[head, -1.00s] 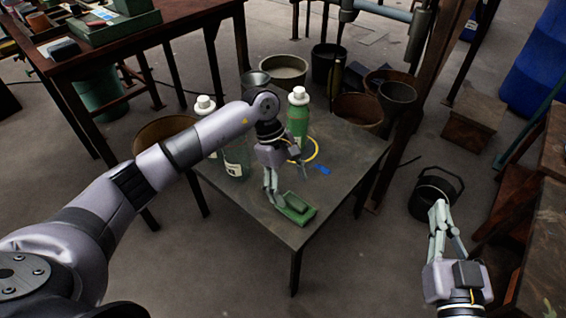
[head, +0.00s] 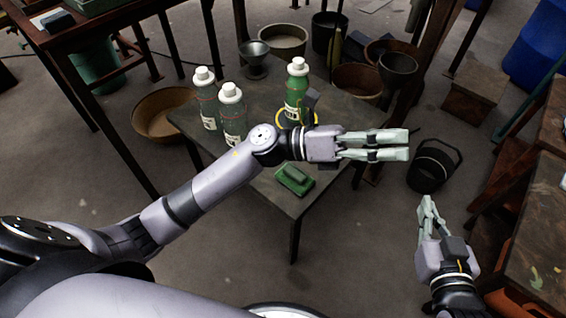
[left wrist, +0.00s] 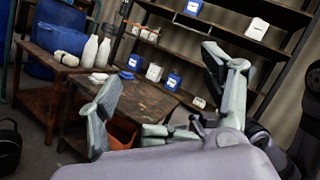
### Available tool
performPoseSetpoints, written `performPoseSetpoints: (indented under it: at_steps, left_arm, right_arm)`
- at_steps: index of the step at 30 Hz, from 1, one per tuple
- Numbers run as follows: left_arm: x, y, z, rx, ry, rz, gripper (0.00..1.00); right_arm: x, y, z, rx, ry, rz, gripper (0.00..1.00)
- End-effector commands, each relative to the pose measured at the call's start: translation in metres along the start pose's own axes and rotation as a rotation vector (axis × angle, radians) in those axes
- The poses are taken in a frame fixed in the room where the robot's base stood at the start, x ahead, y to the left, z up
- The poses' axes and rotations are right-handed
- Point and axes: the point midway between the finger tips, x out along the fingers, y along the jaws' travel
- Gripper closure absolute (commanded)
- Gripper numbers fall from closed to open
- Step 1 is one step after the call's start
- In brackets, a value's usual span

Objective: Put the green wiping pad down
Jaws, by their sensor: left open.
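The green wiping pad (head: 294,179) lies flat on the dark low table (head: 262,190), near its front corner. My left gripper (head: 408,145) is open and empty, above and to the right of the pad and apart from it, pointing right past the table's edge. Its spread fingers also show in the left wrist view (left wrist: 165,95), with nothing between them. My right gripper (head: 425,203) is at the lower right, over the floor; its fingertips look close together, and I cannot tell whether they are shut.
Several green bottles with white caps, among them a front one (head: 232,115) and a right one (head: 297,85), stand on the low table. A black bucket (head: 432,168) stands on the floor at right. In the left wrist view a wooden table (left wrist: 140,98) and shelves (left wrist: 240,45) show.

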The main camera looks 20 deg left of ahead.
Motion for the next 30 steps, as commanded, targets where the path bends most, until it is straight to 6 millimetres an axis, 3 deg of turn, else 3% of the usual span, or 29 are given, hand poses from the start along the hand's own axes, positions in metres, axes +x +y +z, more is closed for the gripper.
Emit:
performPoseSetpoints:
  at_steps: [3,7,10,12,15,18,21,30]
  left_arm:
    - [-0.023,-0.008,0.043,-0.434,-0.405,0.028,0.27]
    - [-0.081,0.013,0.061,-0.934,-0.808,0.058,0.27]
    - [-0.131,0.032,0.045,-1.309,-1.088,0.075,0.27]
    - [-0.16,0.041,0.022,-1.54,-1.253,0.086,0.27]
    - [-0.188,0.045,-0.013,-1.798,-1.433,0.101,0.27]
    - [-0.203,0.043,-0.038,-1.961,-1.544,0.112,0.27]
    - [-0.209,0.041,-0.051,-2.039,-1.597,0.117,0.27]
    - [-0.21,0.042,-0.054,-2.054,-1.605,0.121,0.27]
  right_arm:
    - [0.0,0.0,0.0,0.0,0.0,0.0,1.0]
    - [0.0,0.0,0.0,0.0,0.001,0.0,1.0]
    - [0.0,0.0,0.0,0.0,0.001,0.0,1.0]
    - [0.0,0.0,0.0,0.0,0.001,0.0,1.0]
    - [0.0,0.0,0.0,0.0,0.001,0.0,1.0]
    - [0.0,0.0,0.0,0.0,0.001,0.0,1.0]
    - [0.0,0.0,0.0,0.0,0.001,0.0,1.0]
    - [0.0,0.0,0.0,0.0,0.001,0.0,1.0]
